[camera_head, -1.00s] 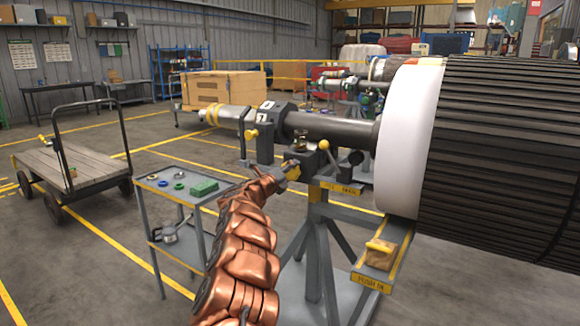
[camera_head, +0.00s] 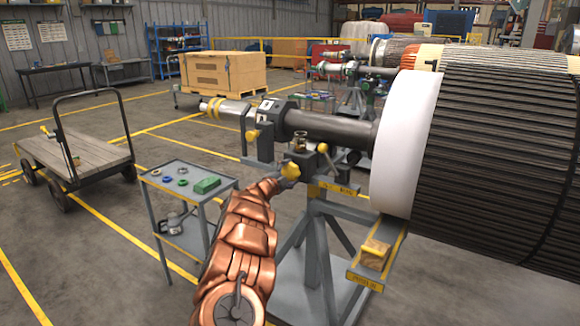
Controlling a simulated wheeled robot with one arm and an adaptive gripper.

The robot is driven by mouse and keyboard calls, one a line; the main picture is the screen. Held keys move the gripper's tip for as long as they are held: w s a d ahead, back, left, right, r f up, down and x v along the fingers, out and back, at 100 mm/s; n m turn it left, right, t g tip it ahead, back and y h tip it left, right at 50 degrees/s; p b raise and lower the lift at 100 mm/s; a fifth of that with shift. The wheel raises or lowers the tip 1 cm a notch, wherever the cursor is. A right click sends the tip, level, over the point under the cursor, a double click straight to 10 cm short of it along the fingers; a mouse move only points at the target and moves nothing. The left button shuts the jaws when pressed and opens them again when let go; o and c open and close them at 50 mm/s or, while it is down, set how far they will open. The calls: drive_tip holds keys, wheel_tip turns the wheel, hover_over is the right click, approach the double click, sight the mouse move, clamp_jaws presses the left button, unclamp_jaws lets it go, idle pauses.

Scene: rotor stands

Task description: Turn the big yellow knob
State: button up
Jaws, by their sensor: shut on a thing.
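The big yellow knob (camera_head: 291,170) sits on the near side of the grey rotor stand (camera_head: 311,205), below the shaft. My gripper (camera_head: 286,179) is at the knob, at the end of my copper-coloured arm. It is shut on the knob; the fingers are small here and partly hidden by my own wrist. A smaller yellow knob (camera_head: 252,135) is on the bracket to the left, and a yellow ball-ended lever (camera_head: 322,148) rises to the right. Both are apart from my gripper.
The large ribbed rotor (camera_head: 500,165) with its white end ring fills the right. A small grey cart (camera_head: 150,187) with rings and a green box stands left of my arm. A flatbed trolley (camera_head: 100,153) is farther left. Open floor lies between them.

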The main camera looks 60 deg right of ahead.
drive_tip(key=shift+f+n+p, duration=0.1)
drive_tip(key=shift+n+p, duration=0.75)
drive_tip(key=shift+n, duration=0.15)
drive_tip(key=o, duration=1)
drive_tip(key=shift+a, duration=0.1)
drive_tip(key=shift+c, duration=0.2)
drive_tip(key=shift+o, duration=1)
drive_tip(key=a, duration=1.2)
drive_tip(key=shift+s, duration=0.25)
